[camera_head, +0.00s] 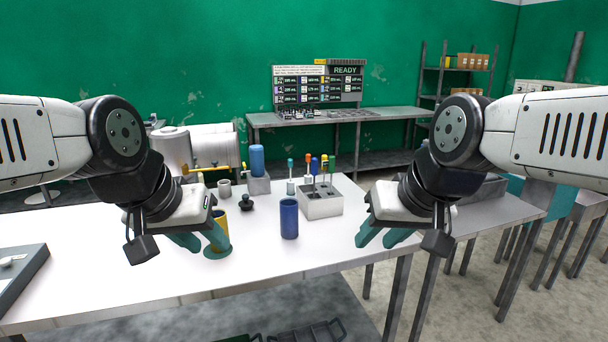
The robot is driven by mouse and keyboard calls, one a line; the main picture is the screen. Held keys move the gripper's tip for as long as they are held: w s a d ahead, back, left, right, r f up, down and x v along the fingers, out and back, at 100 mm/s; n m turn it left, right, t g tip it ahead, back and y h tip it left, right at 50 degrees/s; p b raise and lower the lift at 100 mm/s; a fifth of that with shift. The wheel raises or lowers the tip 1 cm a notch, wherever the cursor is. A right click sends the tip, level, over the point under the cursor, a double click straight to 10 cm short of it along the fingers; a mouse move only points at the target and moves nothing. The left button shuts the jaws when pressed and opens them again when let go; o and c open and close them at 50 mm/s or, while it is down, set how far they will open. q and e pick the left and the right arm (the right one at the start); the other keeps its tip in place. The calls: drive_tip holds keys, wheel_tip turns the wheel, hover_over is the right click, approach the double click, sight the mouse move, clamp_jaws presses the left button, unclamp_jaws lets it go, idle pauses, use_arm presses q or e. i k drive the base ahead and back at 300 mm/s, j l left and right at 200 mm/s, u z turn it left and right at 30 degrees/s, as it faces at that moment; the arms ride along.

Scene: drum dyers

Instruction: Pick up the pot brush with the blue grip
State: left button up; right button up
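A tool with a blue grip (314,166) stands upright in a grey block holder (321,206) on the white table, among tools with red, yellow and green grips. It looks like the blue-gripped pot brush, but its lower end is hidden in the holder.
A dark blue cylinder (289,219) stands in front of the holder. A blue bottle (257,160) on a grey block, a small black object (246,203) and the yellow cup (217,226) are further left. The front middle table is clear.

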sight(314, 162)
drive_tip(key=i+l+u, duration=0.25)
drive_tip(key=i+l, duration=0.25)
drive_tip(key=l, duration=0.25)
drive_tip(key=i+l+u, duration=0.25)
drive_tip(key=i+l, duration=0.2)
drive_tip(key=l, duration=0.35)
